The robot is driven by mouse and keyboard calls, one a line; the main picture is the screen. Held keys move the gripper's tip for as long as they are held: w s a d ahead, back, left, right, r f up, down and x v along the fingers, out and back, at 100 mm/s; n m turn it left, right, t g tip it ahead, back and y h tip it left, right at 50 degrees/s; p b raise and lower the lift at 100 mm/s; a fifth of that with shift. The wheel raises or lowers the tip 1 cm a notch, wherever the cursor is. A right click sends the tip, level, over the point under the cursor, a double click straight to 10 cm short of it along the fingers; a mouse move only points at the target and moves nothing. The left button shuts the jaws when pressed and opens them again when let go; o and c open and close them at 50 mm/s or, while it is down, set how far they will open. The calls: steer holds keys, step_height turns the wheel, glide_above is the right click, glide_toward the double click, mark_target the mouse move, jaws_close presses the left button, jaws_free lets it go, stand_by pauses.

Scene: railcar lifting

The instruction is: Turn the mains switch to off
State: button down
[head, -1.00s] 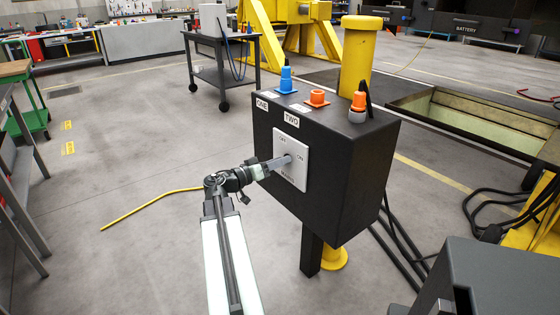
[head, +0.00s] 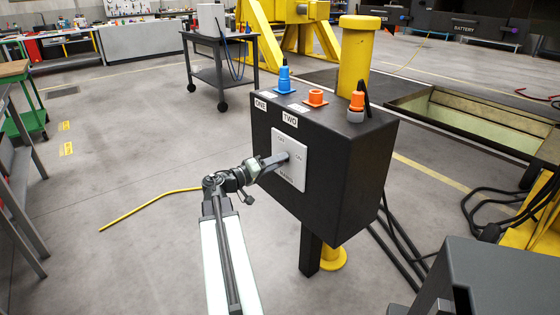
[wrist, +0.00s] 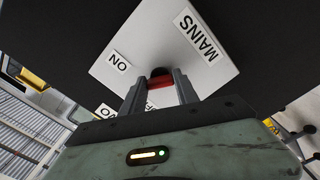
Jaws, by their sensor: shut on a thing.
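The mains switch plate (head: 291,170) is a light grey panel on the front of a black control box (head: 345,185), with OFF, ON and MAINS labels. My gripper (head: 284,157) reaches it from the left and is at the plate's middle. In the wrist view my gripper (wrist: 160,88) has its two fingers on either side of the switch knob (wrist: 160,73), of which a dark top and a red part show. The MAINS label (wrist: 198,38) and ON label (wrist: 119,60) are readable there; the OFF label (wrist: 106,110) is partly hidden by a finger.
On top of the box stand a blue connector (head: 285,80), an orange socket (head: 315,97) and an orange-and-grey plug (head: 356,106). A yellow post (head: 358,60) rises behind it. Black cables (head: 395,235) run on the right. The floor on the left is mostly clear, with a yellow cable (head: 150,207).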

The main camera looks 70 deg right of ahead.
steer(key=n, duration=0.6)
steer(key=shift+a, duration=0.1)
stand_by(0.5)
steer(key=c, duration=0.9)
jaws_free()
steer(key=v, duration=0.8)
